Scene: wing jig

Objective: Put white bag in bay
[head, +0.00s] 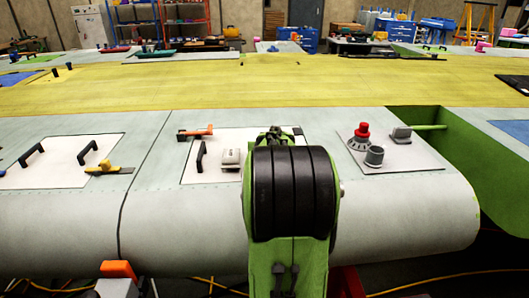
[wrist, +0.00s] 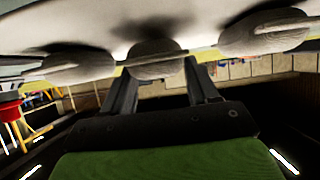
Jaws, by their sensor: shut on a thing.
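In the wrist view, the two dark fingers of my gripper (wrist: 160,85) reach up to a large pale thing (wrist: 100,28) and are shut on it at a rounded grey lump. More grey lumps stand along its edge. I cannot tell from this close whether it is the white bag. In the head view my arm hides the gripper. A small whitish boxy item (head: 230,158) with a dark marking lies on a white panel, left of my arm. The green-walled open bay (head: 462,152) is at the right of the wing; its floor is largely hidden.
A red knob (head: 362,131) and grey fittings (head: 374,156) stand on a plate between my arm and the bay. Black handles (head: 88,152) and an orange-handled clamp (head: 196,132) are on the left. The yellow wing band (head: 250,80) beyond is mostly clear.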

